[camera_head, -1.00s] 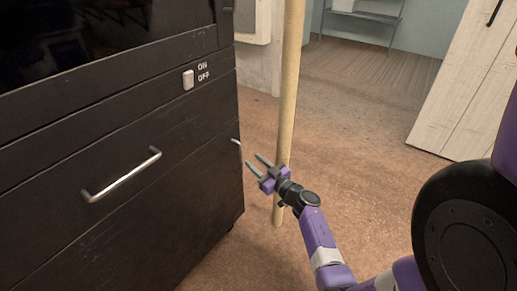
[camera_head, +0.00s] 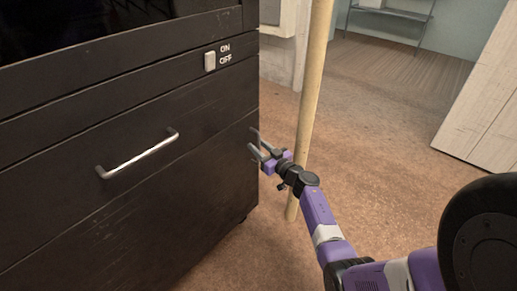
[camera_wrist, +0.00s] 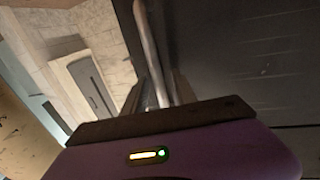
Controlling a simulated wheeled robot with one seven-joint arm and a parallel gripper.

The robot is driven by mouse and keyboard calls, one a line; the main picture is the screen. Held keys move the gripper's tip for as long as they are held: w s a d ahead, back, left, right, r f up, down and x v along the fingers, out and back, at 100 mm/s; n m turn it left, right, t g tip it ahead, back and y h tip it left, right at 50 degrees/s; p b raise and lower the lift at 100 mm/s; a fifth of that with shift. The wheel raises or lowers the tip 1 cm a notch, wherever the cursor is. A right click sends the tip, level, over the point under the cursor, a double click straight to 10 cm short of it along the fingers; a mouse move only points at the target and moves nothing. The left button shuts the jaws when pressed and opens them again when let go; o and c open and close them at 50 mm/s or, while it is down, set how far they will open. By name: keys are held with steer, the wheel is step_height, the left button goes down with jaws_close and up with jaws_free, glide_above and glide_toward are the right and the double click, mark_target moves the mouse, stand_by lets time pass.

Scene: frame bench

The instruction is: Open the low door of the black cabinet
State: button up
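The black cabinet (camera_head: 120,215) fills the left of the head view. A silver bar handle (camera_head: 137,154) is on its facing panel. My gripper (camera_head: 254,145) is at the cabinet's right edge, its fingers pointing towards the side face, which is turned away from the head view. In the wrist view, another metal bar handle (camera_wrist: 148,40) stands out from a dark panel (camera_wrist: 240,50) that looks closed. The handle's lower part runs down between my open fingers (camera_wrist: 160,94). Whether the fingers touch it, I cannot tell.
A pale wooden pole (camera_head: 311,100) stands just behind my gripper, close to my wrist. An ON/OFF switch (camera_head: 210,61) is on the cabinet. A whitish plank door (camera_head: 485,110) is at the right. The brown floor (camera_head: 390,120) between is clear.

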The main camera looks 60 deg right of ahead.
jaws_close()
stand_by(1.4)
